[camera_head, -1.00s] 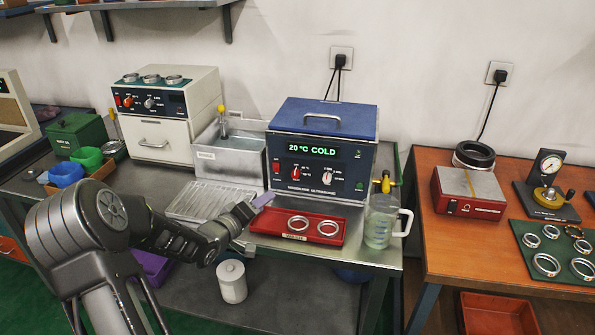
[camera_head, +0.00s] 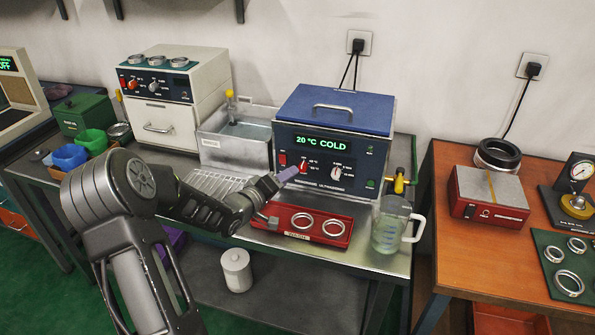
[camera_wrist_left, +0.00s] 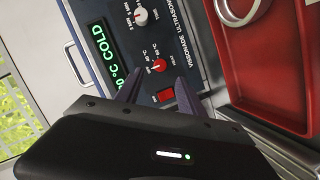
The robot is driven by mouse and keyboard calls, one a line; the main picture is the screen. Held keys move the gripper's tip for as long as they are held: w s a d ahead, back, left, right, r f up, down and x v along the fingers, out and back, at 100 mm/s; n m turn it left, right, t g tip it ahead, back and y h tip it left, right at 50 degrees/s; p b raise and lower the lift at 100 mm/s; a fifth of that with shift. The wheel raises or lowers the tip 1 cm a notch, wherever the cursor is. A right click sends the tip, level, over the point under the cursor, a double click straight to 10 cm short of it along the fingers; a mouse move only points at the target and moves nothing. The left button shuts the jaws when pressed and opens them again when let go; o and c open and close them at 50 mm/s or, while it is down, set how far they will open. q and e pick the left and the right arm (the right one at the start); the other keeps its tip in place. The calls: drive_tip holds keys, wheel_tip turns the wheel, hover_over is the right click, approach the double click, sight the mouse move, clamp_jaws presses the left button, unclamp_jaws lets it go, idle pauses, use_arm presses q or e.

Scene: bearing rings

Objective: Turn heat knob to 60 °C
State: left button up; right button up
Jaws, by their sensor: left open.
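The ultrasonic cleaner (camera_head: 335,135) has a blue lid and a dark front panel; its green display reads "20 °C COLD". The red heat knob (camera_head: 302,166) sits on the left part of that panel, with a red switch (camera_head: 282,159) to its left. In the left wrist view the heat knob (camera_wrist_left: 159,66) lies just beyond the fingertips, with the switch (camera_wrist_left: 166,96) nearer. My left gripper (camera_head: 277,196) is open and empty in front of the panel's lower left; its fingers also show in the left wrist view (camera_wrist_left: 157,88). No contact with the knob is visible. My right gripper is not in view.
A red tray (camera_head: 275,228) with two metal rings lies before the cleaner, close to my left gripper. A glass beaker (camera_head: 388,225) stands at the right, and a metal basin (camera_head: 205,140) at the left.

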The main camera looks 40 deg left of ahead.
sight(301, 169)
use_arm(q)
drive_tip(key=x, duration=0.6)
drive_tip(key=shift+w+f, duration=0.1)
drive_tip(key=shift+w, duration=0.15)
clamp_jaws()
idle(0.3)
